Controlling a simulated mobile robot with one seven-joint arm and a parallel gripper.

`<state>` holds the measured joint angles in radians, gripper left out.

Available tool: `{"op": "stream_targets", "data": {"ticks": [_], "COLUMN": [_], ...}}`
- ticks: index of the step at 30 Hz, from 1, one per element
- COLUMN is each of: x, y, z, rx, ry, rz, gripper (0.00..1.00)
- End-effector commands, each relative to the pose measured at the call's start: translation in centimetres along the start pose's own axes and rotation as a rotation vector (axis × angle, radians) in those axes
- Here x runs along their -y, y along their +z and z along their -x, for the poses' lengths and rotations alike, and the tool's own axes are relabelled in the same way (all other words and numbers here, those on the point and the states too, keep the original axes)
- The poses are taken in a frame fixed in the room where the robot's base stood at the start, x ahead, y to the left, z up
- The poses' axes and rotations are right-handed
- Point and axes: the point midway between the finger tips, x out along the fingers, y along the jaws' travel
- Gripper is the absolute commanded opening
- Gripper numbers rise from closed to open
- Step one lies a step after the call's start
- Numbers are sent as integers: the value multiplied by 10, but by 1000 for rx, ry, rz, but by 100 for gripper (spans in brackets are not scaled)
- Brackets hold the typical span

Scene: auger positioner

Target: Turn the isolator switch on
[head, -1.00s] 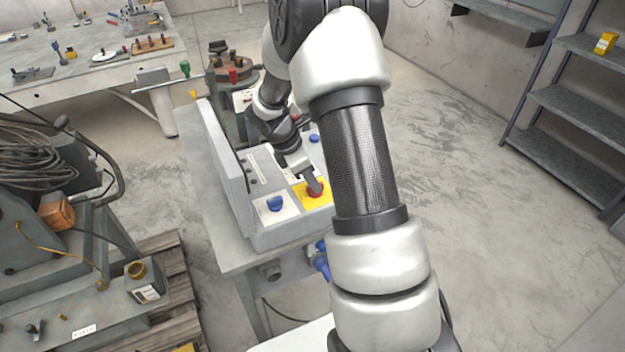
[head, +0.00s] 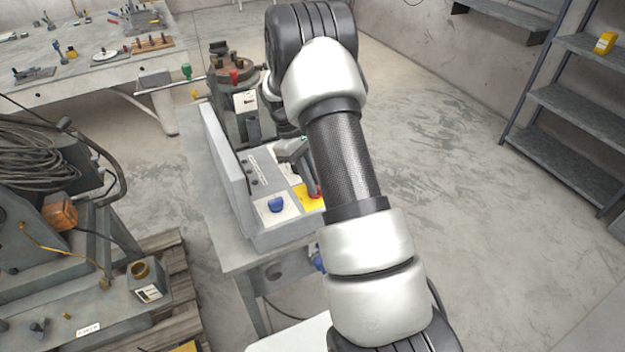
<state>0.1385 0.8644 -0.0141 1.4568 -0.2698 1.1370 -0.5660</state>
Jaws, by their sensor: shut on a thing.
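The isolator switch is a red knob (head: 316,191) on a yellow plate (head: 307,199), on the grey control box (head: 268,231). My arm's forearm crosses in front and hides the right part of the plate and part of the knob. My gripper (head: 311,187) reaches down to the red knob from above and is shut on it. Only a narrow part of the gripper shows, and the fingertips are partly covered. The knob's exact angle cannot be told.
A blue knob (head: 276,204) on a white plate sits just left of the yellow plate. The box's upright grey panel (head: 225,165) stands to the left. A machine with a round top (head: 232,68) is behind. Open floor lies to the right, before a shelf rack (head: 575,110).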

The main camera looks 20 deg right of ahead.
Motion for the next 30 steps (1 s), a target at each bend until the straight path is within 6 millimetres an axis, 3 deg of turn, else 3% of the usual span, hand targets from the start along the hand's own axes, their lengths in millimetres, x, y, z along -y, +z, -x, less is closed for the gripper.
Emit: {"op": "stream_targets", "data": {"ticks": [15,30], "x": [-4,-4], "y": [1,1], "z": [0,1], "rx": [-2,-2], "ry": [-159,-211], "rz": [-384,-509], "gripper": [0,0]}}
